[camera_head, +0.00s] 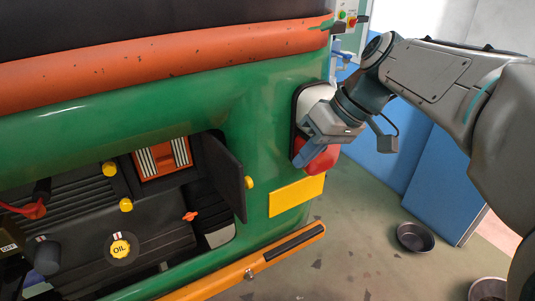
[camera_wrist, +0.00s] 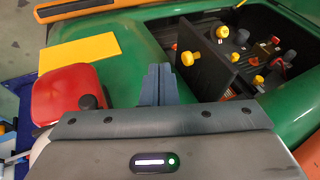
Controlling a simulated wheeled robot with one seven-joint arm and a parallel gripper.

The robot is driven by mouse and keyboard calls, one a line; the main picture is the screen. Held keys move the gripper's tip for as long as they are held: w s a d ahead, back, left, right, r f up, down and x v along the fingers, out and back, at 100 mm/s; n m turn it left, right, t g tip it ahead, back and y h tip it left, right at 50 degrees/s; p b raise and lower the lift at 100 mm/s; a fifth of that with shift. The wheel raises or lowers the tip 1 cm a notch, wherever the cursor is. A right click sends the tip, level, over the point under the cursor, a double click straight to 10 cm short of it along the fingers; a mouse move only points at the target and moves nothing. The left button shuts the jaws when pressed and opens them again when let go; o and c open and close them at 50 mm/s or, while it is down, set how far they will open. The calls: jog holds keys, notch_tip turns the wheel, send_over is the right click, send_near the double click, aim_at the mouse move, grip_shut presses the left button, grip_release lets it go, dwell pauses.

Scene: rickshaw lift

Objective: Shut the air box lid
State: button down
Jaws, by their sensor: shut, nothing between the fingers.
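The air box lid (camera_head: 226,175) is a black panel that stands open at the right end of the engine bay, with a yellow knob (camera_head: 249,183) on its outer face. The orange-framed pleated filter (camera_head: 163,158) lies exposed to its left. In the wrist view the lid (camera_wrist: 208,68) stands upright, right of my fingers, with its knob (camera_wrist: 187,58) facing them. My gripper (camera_head: 299,163) is shut and empty, to the right of the lid, in front of the red lamp. Its blue-grey fingers also show in the wrist view (camera_wrist: 158,82), apart from the knob.
The green bodywork (camera_head: 262,125) lies between my gripper and the bay. A red lamp (camera_head: 322,157), a yellow plate (camera_head: 297,196) and an orange bumper bar (camera_head: 245,272) are close by. The bay holds a yellow oil cap (camera_head: 120,248). A dark pan (camera_head: 415,237) lies on the floor.

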aim_at(229, 170)
jog(key=w+a+f+n+y+p, duration=0.1)
jog(key=a+f, duration=0.4)
jog(key=a, duration=0.3)
jog(key=shift+w+f+n+g+p, duration=0.3)
jog(key=shift+n, duration=0.1)
jog(key=shift+s, duration=0.1)
